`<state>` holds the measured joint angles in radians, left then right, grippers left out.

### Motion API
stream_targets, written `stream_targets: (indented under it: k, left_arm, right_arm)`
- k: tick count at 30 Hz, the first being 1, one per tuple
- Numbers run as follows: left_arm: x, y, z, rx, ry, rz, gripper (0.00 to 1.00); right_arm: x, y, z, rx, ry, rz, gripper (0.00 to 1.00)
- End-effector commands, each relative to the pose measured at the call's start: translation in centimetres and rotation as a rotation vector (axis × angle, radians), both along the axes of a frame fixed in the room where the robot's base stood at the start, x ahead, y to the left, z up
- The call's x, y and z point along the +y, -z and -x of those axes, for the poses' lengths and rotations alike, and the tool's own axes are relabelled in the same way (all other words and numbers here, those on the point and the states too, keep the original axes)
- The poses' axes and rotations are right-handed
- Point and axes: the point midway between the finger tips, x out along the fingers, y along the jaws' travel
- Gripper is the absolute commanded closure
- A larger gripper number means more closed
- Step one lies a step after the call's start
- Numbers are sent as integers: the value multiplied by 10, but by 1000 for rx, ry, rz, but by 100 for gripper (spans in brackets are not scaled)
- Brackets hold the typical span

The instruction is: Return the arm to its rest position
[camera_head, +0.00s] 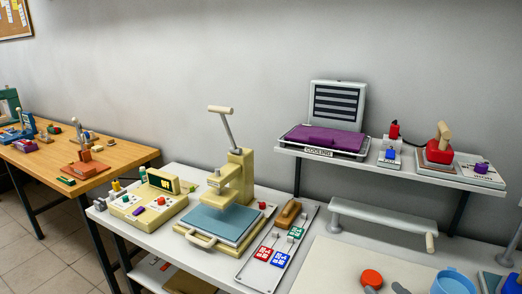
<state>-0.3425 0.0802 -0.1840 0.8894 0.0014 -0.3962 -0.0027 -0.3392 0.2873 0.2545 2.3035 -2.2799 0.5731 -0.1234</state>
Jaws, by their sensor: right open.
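I cannot make out either of my grippers or arms in the head view. No gripper shows at or above any of the things on the tables or the shelf. The task names no other object.
A cream press (239,180) with a raised lever stands on the white table (158,236), beside a control box (147,205) and a tray of tags (272,252). A wall shelf (380,165) holds a purple bundle (325,139). A blue cup (453,282) stands front right. A wooden table (115,158) is left.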

Motion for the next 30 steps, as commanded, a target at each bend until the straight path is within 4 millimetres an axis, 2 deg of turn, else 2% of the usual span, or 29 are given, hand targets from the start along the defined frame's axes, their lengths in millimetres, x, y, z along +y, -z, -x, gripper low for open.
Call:
stream_targets:
  k: [1, 3, 7, 10, 14, 17, 22, 26, 30]
  left_arm:
    - [1, 0, -3, -2, 1, -2, 23]
    - [4, 0, -5, -6, 1, -4, 23]
    - [10, -1, -8, -10, 4, -12, 23]
    - [15, -1, -8, -9, 6, -18, 23]
    - [17, -1, -6, -7, 7, -19, 23]
    - [16, 0, -3, -4, 7, -18, 23]
    - [11, 0, 1, 2, 4, -12, 23]
    - [5, 0, 4, 5, 2, -6, 23]
    - [0, 1, 5, 6, 0, 0, 23]
  right_arm:
    - [10, -15, 4, -62, -12, -115, 27]
    - [18, -35, 9, -143, -16, -288, 27]
    - [14, -65, 20, -265, 20, -620, 27]
    - [1, -76, 29, -329, 85, -881, 27]
    - [-24, -70, 40, -365, 218, -1216, 27]
    - [-40, -49, 48, -356, 358, -1461, 27]
    - [-51, 12, 67, -254, 666, -1832, 27]
    - [-36, 70, 89, -97, 954, -2049, 27]
    - [-2, 122, 121, 121, 1258, -2184, 27]
